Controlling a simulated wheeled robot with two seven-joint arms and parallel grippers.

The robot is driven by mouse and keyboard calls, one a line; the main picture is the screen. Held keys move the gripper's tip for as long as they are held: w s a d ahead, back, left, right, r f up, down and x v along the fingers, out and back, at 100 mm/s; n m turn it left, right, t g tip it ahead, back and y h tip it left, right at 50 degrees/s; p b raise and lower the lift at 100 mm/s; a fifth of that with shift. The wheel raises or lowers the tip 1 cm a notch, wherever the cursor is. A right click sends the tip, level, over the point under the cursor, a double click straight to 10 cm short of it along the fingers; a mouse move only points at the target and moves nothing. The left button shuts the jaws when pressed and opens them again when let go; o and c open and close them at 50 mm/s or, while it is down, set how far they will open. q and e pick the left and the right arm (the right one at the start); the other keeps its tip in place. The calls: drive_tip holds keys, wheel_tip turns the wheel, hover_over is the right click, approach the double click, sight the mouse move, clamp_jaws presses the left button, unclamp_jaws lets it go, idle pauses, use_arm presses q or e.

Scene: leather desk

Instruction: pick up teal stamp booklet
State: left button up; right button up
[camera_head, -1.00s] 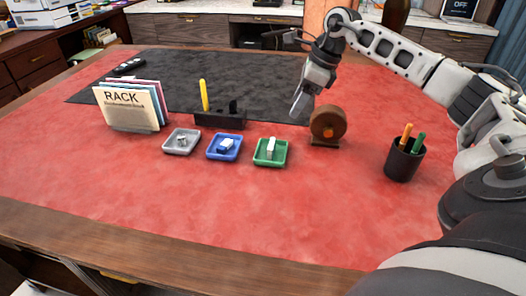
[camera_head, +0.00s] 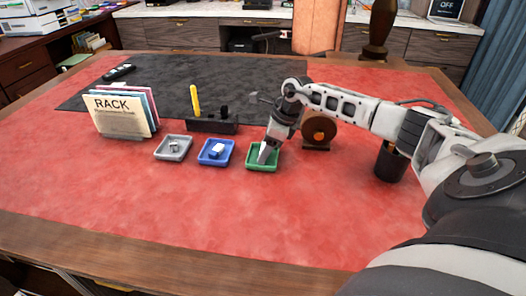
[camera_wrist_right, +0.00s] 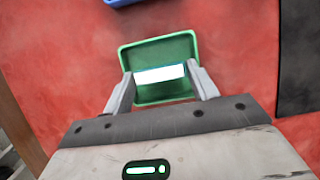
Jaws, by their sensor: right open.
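The stamp booklet (camera_wrist_right: 160,75) lies in the green tray (camera_wrist_right: 158,49), showing a whitish face with thin teal edges in the right wrist view. My right gripper (camera_head: 265,156) reaches down at the green tray (camera_head: 253,168) in the head view, where it hides most of the booklet. In the right wrist view its two fingers (camera_wrist_right: 160,71) are open, one at each short end of the booklet. I cannot tell whether they touch it. My left gripper is not in view.
A blue tray (camera_head: 204,158) and a grey tray (camera_head: 160,155) stand to the left. A brown tape dispenser (camera_head: 318,132) is close on the right, with a black pen cup (camera_head: 389,167) partly behind my arm. A card rack (camera_head: 120,115) stands far left. The front red desktop is clear.

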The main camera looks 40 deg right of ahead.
drive_tip(key=shift+w+a+f, duration=0.1)
drive_tip(key=shift+w+f, duration=0.1)
drive_tip(key=shift+f, duration=0.45)
drive_tip(key=c, duration=0.6)
drive_tip(key=shift+r, duration=0.2)
